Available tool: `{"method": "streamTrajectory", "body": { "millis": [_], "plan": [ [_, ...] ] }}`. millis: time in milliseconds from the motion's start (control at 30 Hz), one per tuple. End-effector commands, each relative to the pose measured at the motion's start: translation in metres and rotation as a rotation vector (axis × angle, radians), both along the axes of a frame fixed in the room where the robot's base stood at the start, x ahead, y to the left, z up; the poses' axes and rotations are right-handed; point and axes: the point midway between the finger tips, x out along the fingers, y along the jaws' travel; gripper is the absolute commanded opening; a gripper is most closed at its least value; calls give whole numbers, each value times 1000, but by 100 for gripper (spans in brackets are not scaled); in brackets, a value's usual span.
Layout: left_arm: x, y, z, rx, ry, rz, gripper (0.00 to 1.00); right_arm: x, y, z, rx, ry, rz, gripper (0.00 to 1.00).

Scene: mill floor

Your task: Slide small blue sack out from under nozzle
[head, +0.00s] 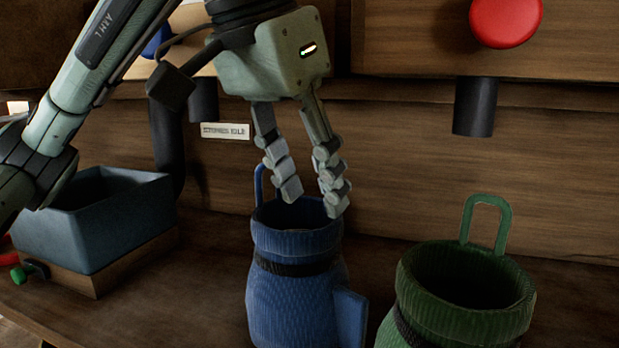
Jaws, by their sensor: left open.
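The small blue sack (290,295) stands upright and open-mouthed on the wooden bench. It has a dark band round its neck, a blue loop at the back of its rim and a flat blue piece low on its right side. My left gripper (312,198) points down over the sack's mouth, fingers apart, with nothing between them. The fingertips overlap the rim; I cannot tell if they touch it. A dark nozzle (203,101) shows up and left of the sack, partly behind my arm. My right gripper is not in view.
A green sack (465,322) with a loop stands open at the right. Above it hang another dark nozzle (475,107) and a red knob (506,20). A blue-grey bin (95,225) stands on a wooden block at the left. A small label (224,131) is on the back wall.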

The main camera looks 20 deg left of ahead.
Motion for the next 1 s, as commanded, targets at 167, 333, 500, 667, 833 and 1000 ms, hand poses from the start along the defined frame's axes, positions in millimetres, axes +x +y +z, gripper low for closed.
{"method": "streamTrajectory", "body": {
  "millis": [167,333,500,667,833,1000],
  "plan": [
    [5,-3,-16,0,4,-2,40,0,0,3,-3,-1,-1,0],
    [15,-7,-45,1,6,-2,40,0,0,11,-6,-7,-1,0],
    [27,-12,-74,2,4,0,40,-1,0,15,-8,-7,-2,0],
    [36,-16,-96,1,4,1,40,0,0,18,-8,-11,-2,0],
    [40,-18,-108,0,1,0,40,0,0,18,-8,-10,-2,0],
    [42,-19,-111,1,1,-1,40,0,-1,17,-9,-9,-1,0]
  ]
}}
